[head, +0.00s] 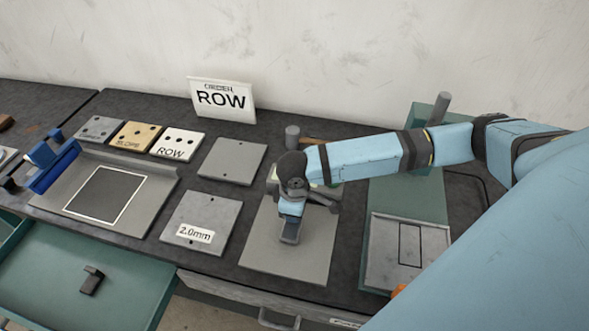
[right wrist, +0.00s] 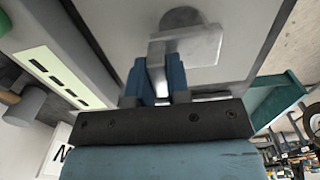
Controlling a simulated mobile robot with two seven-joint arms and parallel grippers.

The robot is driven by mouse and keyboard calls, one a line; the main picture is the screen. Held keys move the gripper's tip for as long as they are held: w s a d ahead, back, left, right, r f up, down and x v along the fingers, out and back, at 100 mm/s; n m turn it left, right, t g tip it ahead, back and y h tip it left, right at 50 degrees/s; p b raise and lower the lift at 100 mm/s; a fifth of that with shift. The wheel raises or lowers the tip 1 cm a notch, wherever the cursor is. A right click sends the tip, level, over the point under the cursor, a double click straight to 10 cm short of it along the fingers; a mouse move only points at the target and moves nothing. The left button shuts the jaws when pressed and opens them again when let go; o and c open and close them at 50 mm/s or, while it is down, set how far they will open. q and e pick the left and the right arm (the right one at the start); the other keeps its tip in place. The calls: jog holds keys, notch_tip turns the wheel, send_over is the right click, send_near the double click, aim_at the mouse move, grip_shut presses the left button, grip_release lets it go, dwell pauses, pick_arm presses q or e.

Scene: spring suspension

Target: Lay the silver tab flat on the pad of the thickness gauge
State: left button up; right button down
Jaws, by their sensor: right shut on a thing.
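The silver tab (right wrist: 190,45) is a shiny bent metal piece. My right gripper (right wrist: 160,85) is shut on it with its dark blue fingers, in the right wrist view. A dark grey disc (right wrist: 182,16), possibly the gauge pad, lies just beyond the tab; I cannot tell whether they touch. In the head view my right gripper (head: 290,228) points down over a grey plate (head: 283,262). What seems to be the thickness gauge (head: 327,187) is mostly hidden behind my wrist. My left gripper is not in view.
A plate marked 2.0mm (head: 201,220) and a blank plate (head: 232,160) lie left of my right gripper. A fixture with a blue bar (head: 52,166) stands farther left. An open green drawer (head: 125,285) holds a small dark piece (head: 92,280). A ROW sign (head: 222,98) stands behind.

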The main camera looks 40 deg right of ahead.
jog(key=shift+f, duration=1.15)
jog(key=shift+f, duration=0.1)
jog(key=c, duration=1.1)
grip_release()
notch_tip(320, 180, up, 12)
jog(key=shift+r, duration=0.15)
jog(key=shift+a, duration=0.1)
